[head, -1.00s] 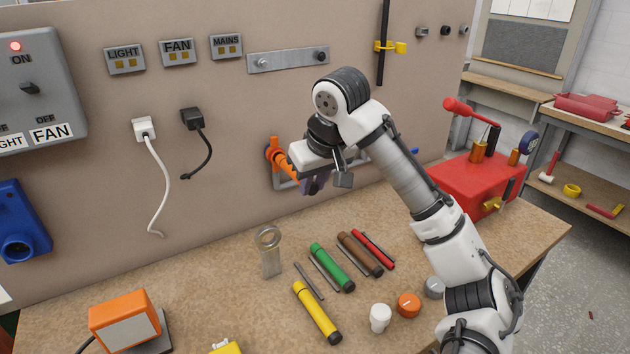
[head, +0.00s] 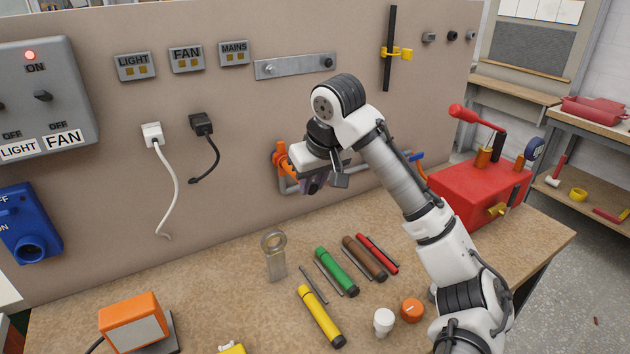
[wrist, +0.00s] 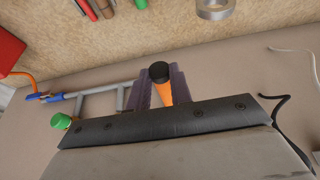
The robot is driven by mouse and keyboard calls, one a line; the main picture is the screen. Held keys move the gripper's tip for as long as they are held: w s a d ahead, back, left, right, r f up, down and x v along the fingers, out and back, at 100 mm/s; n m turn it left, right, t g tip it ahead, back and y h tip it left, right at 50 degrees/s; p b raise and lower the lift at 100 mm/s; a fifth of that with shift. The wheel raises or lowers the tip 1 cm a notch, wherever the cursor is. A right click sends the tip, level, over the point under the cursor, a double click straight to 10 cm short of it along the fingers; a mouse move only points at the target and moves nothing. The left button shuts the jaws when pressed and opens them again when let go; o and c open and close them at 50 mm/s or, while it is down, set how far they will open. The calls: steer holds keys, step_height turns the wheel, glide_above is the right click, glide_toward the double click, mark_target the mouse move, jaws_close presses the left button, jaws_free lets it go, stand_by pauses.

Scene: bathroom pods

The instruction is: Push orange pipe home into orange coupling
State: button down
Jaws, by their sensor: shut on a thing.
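The orange coupling (head: 280,158) is on the upright panel, at the left end of a grey pipe frame, in the head view. My gripper (head: 314,186) is just right of it, close to the panel. In the wrist view my gripper (wrist: 162,92) has its purple fingers shut on the orange pipe (wrist: 165,93), which ends in a black cap. Little of the pipe shows in the head view. The joint between pipe and coupling is hidden behind my gripper, so I cannot tell how deep the pipe sits.
The grey pipe frame (wrist: 101,90) runs beside my fingers, with a green cap (wrist: 61,121) nearby. Markers, including a green one (head: 336,271), and a ring-topped metal piece (head: 275,262) lie or stand on the bench below. A red box (head: 478,190) stands right.

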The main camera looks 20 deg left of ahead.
steer(key=shift+w+a, duration=0.1)
steer(key=shift+a, duration=0.1)
steer(key=c, duration=1.2)
jaws_free()
steer(key=b+v, duration=0.1)
steer(key=v, duration=1.2)
steer(key=shift+d+r, duration=0.1)
steer(key=shift+r, duration=0.25)
